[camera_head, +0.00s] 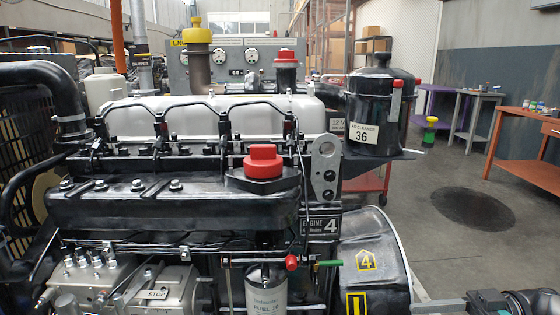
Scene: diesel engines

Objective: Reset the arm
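A black and silver diesel engine (170,200) fills the left and middle of the head view. A red cap (263,160) sits on its black front cover, and a yellow cap (196,32) tops a pipe behind the white valve cover (215,117). My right gripper (428,308) shows at the bottom right edge, low and to the right of the engine. It points left and is cut off by the frame, so its opening is hidden. It is apart from the caps. My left gripper is not in view.
A black air cleaner labelled 36 (372,112) stands right of the engine. A black round housing marked 4 (385,255) is close to my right gripper. A grey bench (478,115) and an orange table (525,172) stand farther back. The floor (455,235) between is open, with a dark stain.

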